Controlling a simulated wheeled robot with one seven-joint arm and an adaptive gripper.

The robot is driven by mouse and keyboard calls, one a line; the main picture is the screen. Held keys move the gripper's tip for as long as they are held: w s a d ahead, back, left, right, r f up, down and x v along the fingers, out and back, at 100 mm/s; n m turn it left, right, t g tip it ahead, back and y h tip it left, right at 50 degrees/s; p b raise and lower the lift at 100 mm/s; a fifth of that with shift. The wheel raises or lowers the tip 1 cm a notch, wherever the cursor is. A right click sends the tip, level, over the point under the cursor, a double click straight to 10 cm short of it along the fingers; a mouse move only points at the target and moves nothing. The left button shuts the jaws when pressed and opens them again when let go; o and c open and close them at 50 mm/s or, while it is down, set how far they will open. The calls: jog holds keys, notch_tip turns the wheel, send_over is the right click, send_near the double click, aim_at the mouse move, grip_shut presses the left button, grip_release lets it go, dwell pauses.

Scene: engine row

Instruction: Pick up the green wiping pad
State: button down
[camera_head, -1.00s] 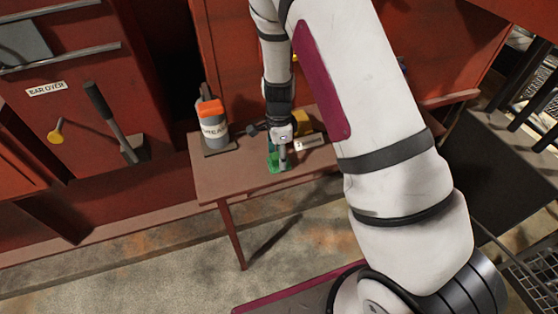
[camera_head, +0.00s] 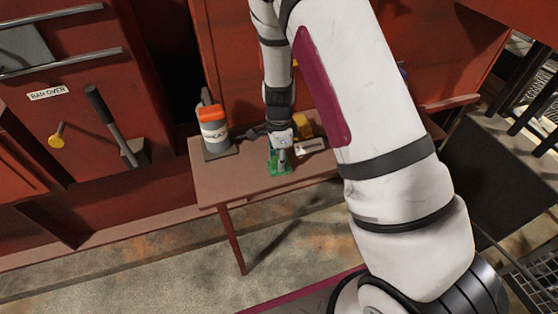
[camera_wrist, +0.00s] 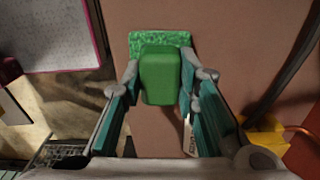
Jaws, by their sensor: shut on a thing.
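The green wiping pad (camera_wrist: 160,74) has a smooth green grip block on a speckled green base. In the wrist view it sits between my two fingers, which press on both sides of the block. In the head view the pad (camera_head: 281,169) is at the front part of the small reddish-brown table (camera_head: 235,182), under my gripper (camera_head: 282,153). My gripper is shut on the pad's block. I cannot tell whether the pad's base touches the table top.
A yellow object (camera_head: 303,127) and a white label (camera_head: 310,146) lie to the right of my gripper. A red cabinet wall (camera_head: 225,40) rises behind the table.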

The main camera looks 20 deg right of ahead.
jog(key=shift+r, duration=0.45)
jog(key=shift+s+r, duration=0.2)
jog(key=shift+r, duration=0.9)
jog(key=s+r, duration=0.1)
jog(key=s, duration=1.4)
jog(key=shift+s+r, duration=0.15)
jog(key=shift+s, duration=0.15)
